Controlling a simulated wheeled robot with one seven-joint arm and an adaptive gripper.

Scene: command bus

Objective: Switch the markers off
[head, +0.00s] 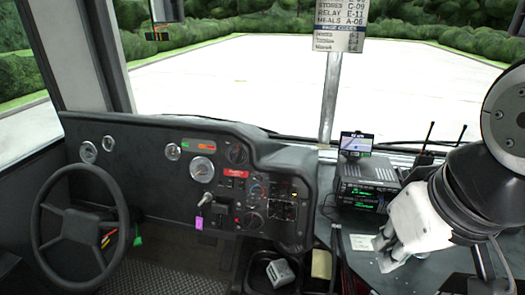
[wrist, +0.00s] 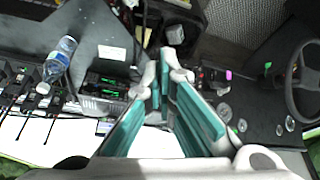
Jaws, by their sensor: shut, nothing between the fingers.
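The dashboard panel (head: 235,205) carries gauges, knobs and rows of small dark switches (head: 285,198). Their labels are too small to read, so I cannot tell which is the markers switch or how it is set. A red label (head: 236,173) sits above some of the switches. My gripper (head: 384,248) is at the right in the head view, over the side counter and apart from the dashboard panel. In the wrist view my gripper (wrist: 165,72) has its fingertips together with nothing between them. The dash switches are mostly hidden behind its fingers there.
A radio (head: 366,190) with a small screen (head: 356,144) on top stands between panel and gripper. The steering wheel (head: 72,225) is at left. A pink tag (head: 199,223) hangs from the panel. A bottle (wrist: 60,58) and handheld radios (wrist: 40,88) are on the counter.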

